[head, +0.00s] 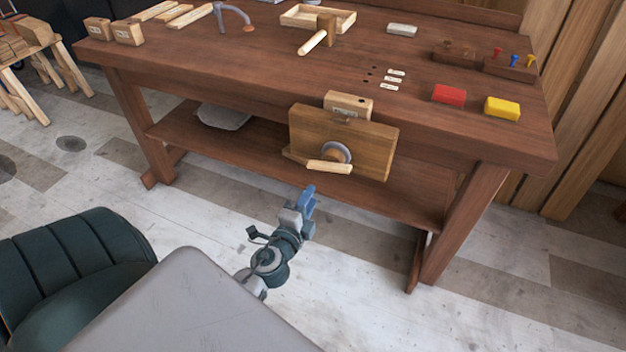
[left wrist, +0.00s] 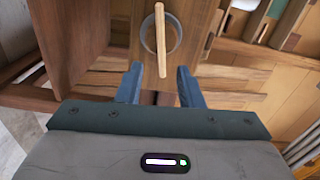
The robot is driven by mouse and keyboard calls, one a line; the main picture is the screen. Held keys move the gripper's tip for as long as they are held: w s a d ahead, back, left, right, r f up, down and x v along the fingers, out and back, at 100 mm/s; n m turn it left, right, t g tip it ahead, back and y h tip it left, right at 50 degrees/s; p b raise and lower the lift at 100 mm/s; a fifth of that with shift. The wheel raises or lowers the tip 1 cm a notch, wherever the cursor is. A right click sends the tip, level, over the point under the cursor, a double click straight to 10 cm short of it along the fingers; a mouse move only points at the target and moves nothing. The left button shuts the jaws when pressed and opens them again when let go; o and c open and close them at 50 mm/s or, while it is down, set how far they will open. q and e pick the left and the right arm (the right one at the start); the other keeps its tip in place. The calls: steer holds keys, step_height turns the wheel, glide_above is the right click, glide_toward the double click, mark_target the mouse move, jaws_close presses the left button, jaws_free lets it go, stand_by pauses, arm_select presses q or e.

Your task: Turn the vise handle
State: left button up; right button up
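The vise (head: 375,150) is a wooden jaw block on the front of the workbench. Its handle (head: 320,165) is a pale wooden bar across a round grey metal hub (head: 337,153), lying nearly level in the head view. My left gripper (head: 309,194), with blue fingers, is just below and in front of the handle, apart from it. In the left wrist view the left gripper (left wrist: 160,84) is open and empty. There the handle (left wrist: 160,40) runs up and down, its near end lined up between the fingertips. My right gripper is not in view.
The workbench top (head: 230,75) holds a red block (head: 449,95), a yellow block (head: 502,107), a mallet (head: 318,36) and a shallow tray (head: 312,17). A lower shelf (head: 300,155) runs behind the vise.

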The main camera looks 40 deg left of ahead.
mark_target(336, 168)
arm_select(q)
steer(key=shift+s, duration=0.1)
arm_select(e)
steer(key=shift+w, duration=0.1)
